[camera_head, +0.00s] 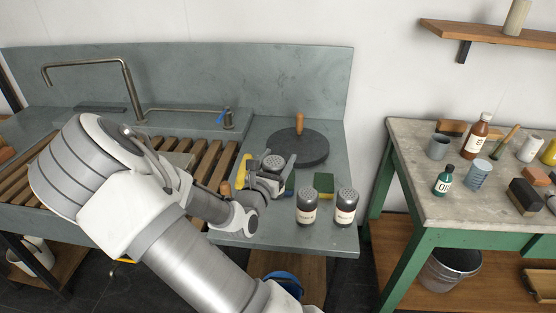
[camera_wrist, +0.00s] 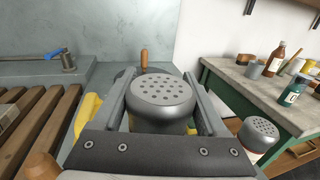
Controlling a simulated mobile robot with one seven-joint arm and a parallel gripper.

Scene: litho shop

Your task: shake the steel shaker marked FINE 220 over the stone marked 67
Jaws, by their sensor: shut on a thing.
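My gripper (camera_head: 270,174) is shut on a steel shaker (camera_head: 273,161) with a perforated top. In the wrist view the same shaker (camera_wrist: 162,103) sits upright between the two fingers of my gripper (camera_wrist: 158,88). Its label is hidden, and I cannot tell whether its base touches the counter. Two similar shakers with pale labels stand to the right, one nearer (camera_head: 307,206) and one farther right (camera_head: 345,206); their print is too small to read. A pale slab (camera_head: 180,160) shows partly behind my arm on the wooden slats; no number is readable on it.
A dark round disc with a wooden knob (camera_head: 303,147) lies behind my gripper. A green pad (camera_head: 323,183) lies near the shakers. A tap (camera_head: 126,85) rises behind the slatted sink (camera_head: 215,160). A green-framed table (camera_head: 420,185) with bottles stands right, across a gap.

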